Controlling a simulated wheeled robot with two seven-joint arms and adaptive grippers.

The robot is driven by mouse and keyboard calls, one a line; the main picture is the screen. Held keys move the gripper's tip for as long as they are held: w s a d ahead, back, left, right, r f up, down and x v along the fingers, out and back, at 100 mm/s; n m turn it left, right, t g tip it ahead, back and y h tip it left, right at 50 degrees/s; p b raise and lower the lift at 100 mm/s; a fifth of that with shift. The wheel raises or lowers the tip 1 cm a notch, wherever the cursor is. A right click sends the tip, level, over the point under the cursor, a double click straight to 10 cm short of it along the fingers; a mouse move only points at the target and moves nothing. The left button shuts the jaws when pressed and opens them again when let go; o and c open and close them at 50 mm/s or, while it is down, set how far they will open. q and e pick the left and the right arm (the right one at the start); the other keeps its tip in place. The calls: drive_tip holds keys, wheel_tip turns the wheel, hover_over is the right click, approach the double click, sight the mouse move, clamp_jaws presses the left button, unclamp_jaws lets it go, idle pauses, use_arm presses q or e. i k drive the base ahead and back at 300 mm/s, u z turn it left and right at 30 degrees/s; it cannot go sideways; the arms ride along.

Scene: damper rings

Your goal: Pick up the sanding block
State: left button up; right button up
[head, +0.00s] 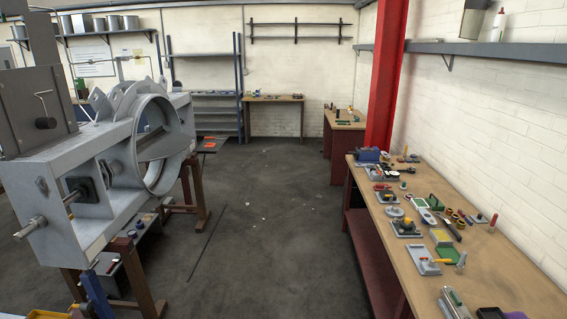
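I cannot single out the sanding block for certain. Many small tools and parts lie on the long workbench (523,264) at the right, too small to tell apart surely. Among them are a green piece (435,202), a yellow block (441,238), a flat grey plate (422,259) and a dark block (490,313) at the bottom edge. Neither of my grippers shows in the head view.
A large grey damper housing (100,165) on stands fills the left. A red column (385,75) rises behind the workbench. A farther bench (275,98) and grey shelving (213,98) stand at the back. The dark floor (275,220) between is mostly clear.

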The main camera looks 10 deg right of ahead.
sight(377, 187)
drive_tip(key=u, duration=0.05)
drive_tip(key=i, duration=2)
drive_tip(key=z, duration=0.25)
drive_tip(key=i, duration=1.75)
drive_tip(key=z, duration=1.35)
drive_tip(key=i, duration=1)
drive_tip(key=z, duration=1.05)
